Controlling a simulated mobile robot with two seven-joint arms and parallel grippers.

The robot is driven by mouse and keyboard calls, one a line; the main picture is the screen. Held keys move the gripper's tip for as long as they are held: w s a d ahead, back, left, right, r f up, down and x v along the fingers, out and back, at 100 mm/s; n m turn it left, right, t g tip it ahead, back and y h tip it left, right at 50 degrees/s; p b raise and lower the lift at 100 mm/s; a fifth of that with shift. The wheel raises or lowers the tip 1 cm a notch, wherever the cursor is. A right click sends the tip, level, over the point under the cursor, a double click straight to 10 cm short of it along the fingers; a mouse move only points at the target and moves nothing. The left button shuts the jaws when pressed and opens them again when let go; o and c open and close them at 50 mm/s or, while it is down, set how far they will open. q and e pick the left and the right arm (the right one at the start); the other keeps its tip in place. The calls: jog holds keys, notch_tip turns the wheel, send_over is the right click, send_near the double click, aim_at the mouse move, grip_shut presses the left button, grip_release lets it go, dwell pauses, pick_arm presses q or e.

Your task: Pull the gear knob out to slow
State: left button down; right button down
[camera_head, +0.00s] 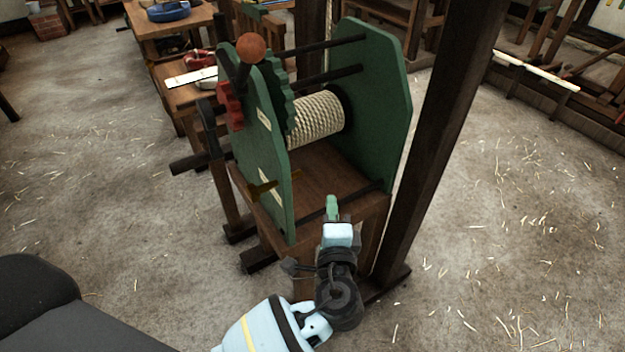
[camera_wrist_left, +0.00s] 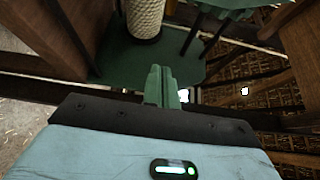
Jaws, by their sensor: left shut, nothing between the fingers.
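A green-sided winch (camera_head: 385,110) stands on a wooden stand. A red-brown ball (camera_head: 251,48) tops a lever at the upper left. My left gripper (camera_head: 332,205) is shut and empty, near the front right edge of the stand, to the right of the brass knob and apart from it. Its green fingers (camera_wrist_left: 161,86) are pressed together in the left wrist view, where no knob shows. My right gripper is not in view.
A rope-wound drum (camera_head: 316,118) sits between the side plates and shows in the wrist view (camera_wrist_left: 144,18). A dark post (camera_head: 440,130) rises right of the winch. A dark handle bar (camera_head: 195,162) juts out left. Straw-strewn floor (camera_head: 500,250) is open at right.

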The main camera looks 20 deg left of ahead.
aim_at(277, 182)
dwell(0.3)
pick_arm(q)
jog(key=w+a+p, duration=0.2)
jog(key=w+a, duration=0.4)
jog(key=shift+w+a, duration=0.3)
jog(key=shift+a, duration=0.05)
dwell(0.3)
jog(key=shift+s+a+p, duration=0.4)
jog(key=shift+s+a, duration=0.5)
jog(key=shift+s, duration=0.2)
jog(key=shift+w, duration=0.1)
